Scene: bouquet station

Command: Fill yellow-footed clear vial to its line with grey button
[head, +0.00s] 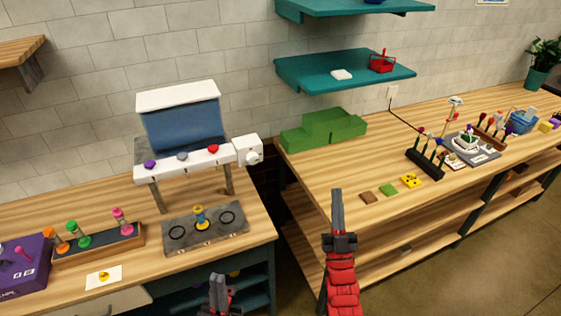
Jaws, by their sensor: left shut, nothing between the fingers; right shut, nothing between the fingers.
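The dispenser has a blue tank (182,124) with a white lid. The grey button (182,156) sits on its white front bar, between a purple button (149,165) and a red button (213,149). My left gripper (217,285) is shut and empty, low in front of the plate. My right gripper (337,205) is shut and empty, in front of the right table.
A rack (97,246) with orange-, green- and pink-footed vials stands left of the plate, near a purple box (24,268) and a card (104,277). A gap separates the tables. Green blocks (325,130) and several small items occupy the right table (310,180).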

